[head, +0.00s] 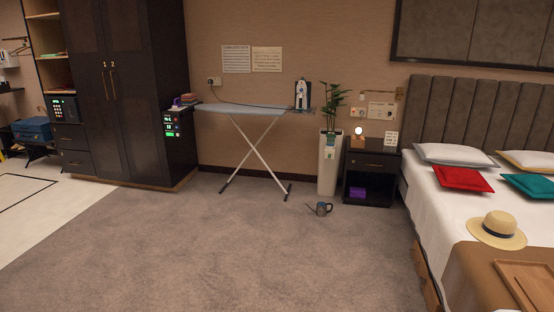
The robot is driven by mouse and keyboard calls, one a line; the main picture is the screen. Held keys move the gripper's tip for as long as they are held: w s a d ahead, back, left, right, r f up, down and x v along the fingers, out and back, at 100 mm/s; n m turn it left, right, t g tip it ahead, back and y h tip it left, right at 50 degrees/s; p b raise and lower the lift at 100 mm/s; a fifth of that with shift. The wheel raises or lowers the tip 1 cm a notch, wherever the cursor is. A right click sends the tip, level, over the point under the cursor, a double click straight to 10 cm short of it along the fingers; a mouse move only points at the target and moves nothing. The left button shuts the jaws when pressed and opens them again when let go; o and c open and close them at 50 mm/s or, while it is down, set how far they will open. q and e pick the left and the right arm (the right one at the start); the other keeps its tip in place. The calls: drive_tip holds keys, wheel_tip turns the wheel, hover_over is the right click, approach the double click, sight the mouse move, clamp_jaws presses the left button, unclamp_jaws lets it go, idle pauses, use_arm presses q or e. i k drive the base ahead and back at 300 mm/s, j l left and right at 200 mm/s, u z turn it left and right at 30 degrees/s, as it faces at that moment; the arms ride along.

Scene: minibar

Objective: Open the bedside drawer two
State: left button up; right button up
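A dark bedside cabinet (352,185) stands against the back wall, between the tall planter and the bed. Its upper part has a single drawer (371,164) with a small pull at the middle of its front, and the drawer looks closed. Below it is an open shelf with a purple box (358,192) on it. No number is readable on the drawer, so I cannot tell whether it is drawer two. Neither of my grippers is in view.
A bed (440,200) with pillows and a hat (497,230) fills the right. A planter (329,165), a watering can (320,209) and an ironing board (245,110) are left of the cabinet. A dark wardrobe (125,100) stands further left. The carpet (230,250) in front is clear.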

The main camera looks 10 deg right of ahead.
sight(359, 160)
drive_tip(key=i+l+z, duration=0.25)
drive_tip(key=i+z, duration=0.15)
drive_tip(key=i, duration=0.7)
drive_tip(key=i+j+z, duration=0.1)
drive_tip(key=i+z, duration=0.3)
drive_tip(key=i, duration=0.7)
drive_tip(key=i+z, duration=0.15)
drive_tip(key=i, duration=0.4)
drive_tip(key=i+z, duration=0.15)
drive_tip(key=i, duration=0.45)
drive_tip(key=i+j+z, duration=0.2)
drive_tip(key=i, duration=0.35)
drive_tip(key=i+j+z, duration=0.15)
drive_tip(key=i, duration=0.4)
